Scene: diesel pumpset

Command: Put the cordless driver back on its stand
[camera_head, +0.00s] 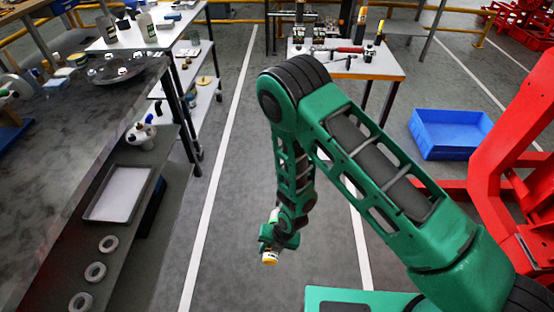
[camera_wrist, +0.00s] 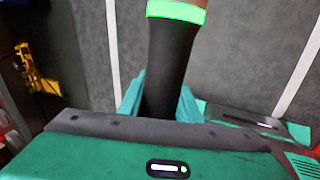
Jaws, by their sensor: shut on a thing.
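My gripper (camera_head: 273,243) hangs low over open floor near the picture's centre in the head view. In the wrist view its two teal fingers (camera_wrist: 161,95) are shut on a dark, round body with a bright green band, which looks like the cordless driver (camera_wrist: 172,58). Its far end runs out of the top of that view. In the head view only a small cream and yellow end (camera_head: 270,258) shows below the fingers. I cannot pick out the driver's stand in either view.
A white-topped table (camera_head: 375,66) with tools stands at the back. A dark bench (camera_head: 60,150) at left has a lower shelf with a grey tray (camera_head: 120,193) and several rings. A blue crate (camera_head: 450,132) and red frame (camera_head: 520,150) stand at right. The floor around my gripper is clear.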

